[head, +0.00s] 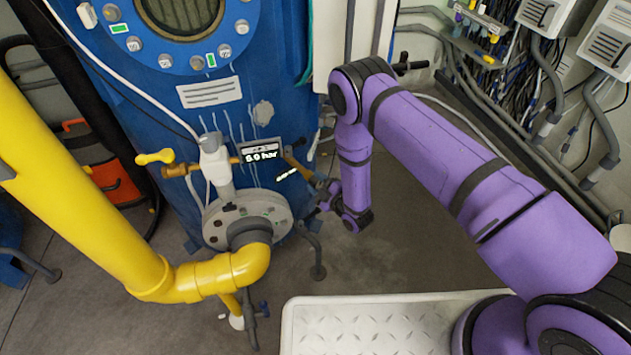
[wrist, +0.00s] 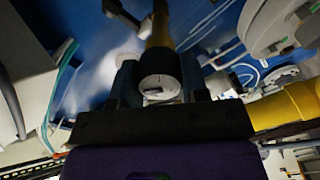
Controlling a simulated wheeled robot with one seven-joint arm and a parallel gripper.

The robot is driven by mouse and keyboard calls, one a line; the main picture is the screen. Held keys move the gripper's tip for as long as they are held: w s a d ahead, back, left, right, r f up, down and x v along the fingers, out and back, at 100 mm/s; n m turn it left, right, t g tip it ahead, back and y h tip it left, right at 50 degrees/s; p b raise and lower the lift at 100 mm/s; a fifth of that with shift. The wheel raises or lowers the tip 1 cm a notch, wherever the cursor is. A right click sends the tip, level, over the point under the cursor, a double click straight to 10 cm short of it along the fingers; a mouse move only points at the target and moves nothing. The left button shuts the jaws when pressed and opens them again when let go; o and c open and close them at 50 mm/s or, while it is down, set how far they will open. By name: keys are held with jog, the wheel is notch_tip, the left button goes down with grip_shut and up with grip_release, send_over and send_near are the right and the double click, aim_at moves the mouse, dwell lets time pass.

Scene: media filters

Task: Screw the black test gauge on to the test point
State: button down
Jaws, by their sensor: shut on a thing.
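The black test gauge (wrist: 160,87), with a round white dial, is between the two dark fingers of my gripper (wrist: 160,78) in the wrist view. My gripper is shut on it. A brass-coloured fitting (wrist: 159,32), seemingly the test point, lies straight behind the gauge and in line with it. I cannot tell whether the gauge's thread touches or engages it. In the head view my gripper (head: 324,194) is at the right side of the blue vessel, by the end of the brass pipework (head: 296,165). The gauge is not clear there.
A display reading "6.0 bar" (head: 260,152) and a yellow lever (head: 156,157) are on the same pipework. A round grey flange (head: 222,222) joins a thick yellow pipe (head: 95,215) below. The blue vessel (head: 150,90) stands close behind. Cables (head: 500,75) line the right wall.

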jog(key=shift+w+d+m, duration=0.1)
jog(key=shift+m, duration=0.9)
jog(key=c, duration=0.5)
grip_release()
jog(key=shift+c, duration=0.2)
jog(key=v, duration=1.1)
